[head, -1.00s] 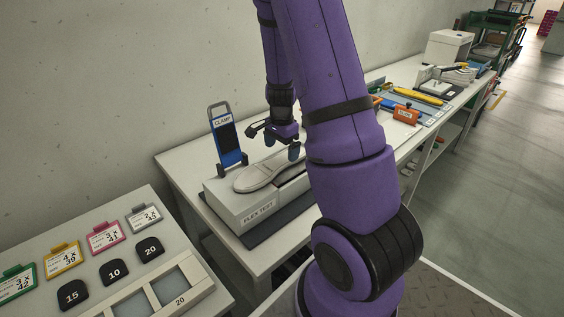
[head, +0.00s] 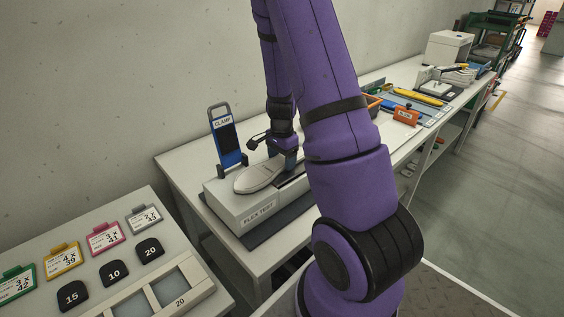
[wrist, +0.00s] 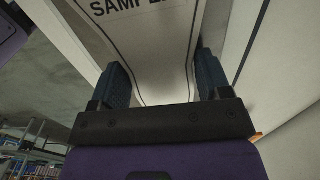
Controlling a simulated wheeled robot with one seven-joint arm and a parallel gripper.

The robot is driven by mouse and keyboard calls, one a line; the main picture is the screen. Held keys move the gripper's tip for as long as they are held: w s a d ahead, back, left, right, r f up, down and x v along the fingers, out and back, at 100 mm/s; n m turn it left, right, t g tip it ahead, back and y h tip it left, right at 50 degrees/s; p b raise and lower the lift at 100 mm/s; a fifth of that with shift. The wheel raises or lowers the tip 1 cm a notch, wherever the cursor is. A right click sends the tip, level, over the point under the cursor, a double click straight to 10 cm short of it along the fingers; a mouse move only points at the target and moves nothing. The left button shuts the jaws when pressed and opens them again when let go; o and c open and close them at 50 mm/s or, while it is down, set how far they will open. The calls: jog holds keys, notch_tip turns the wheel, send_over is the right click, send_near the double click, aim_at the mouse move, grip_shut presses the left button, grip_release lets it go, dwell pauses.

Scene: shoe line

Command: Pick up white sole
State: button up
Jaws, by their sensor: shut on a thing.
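The white sole (head: 258,178) lies along the top of the white block marked FLEX TEST (head: 238,208) in the head view. Its toe end points to the lower left. My gripper (head: 286,160) is low over the sole's far end and shut on it. In the wrist view the sole (wrist: 150,70) fills the space between my two dark blue fingers (wrist: 162,82). A label on it begins "SAMP" and is cut off by the top edge. My arm hides part of the block's right side in the head view.
A blue clamp (head: 228,145) stands upright on the block, just left of my gripper. The wall is close behind. A nearer table holds coloured cards and black weights (head: 113,271). Yellow and orange tools (head: 418,97) lie further along the bench.

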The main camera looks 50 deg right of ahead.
aim_at(283, 160)
jog(key=shift+r, duration=0.1)
jog(key=shift+r, duration=0.9)
jog(key=shift+s+r, duration=0.15)
jog(key=shift+r, duration=0.75)
jog(key=s+d, duration=0.1)
jog(key=s, duration=0.3)
jog(key=s+d, duration=0.2)
jog(key=s, duration=0.3)
jog(key=s+d+r, duration=0.1)
jog(key=s+d, duration=0.1)
jog(key=s, duration=0.3)
jog(key=shift+s+r, duration=0.1)
jog(key=shift+s, duration=0.05)
jog(key=shift+s+d, duration=0.1)
jog(key=shift+s, duration=0.15)
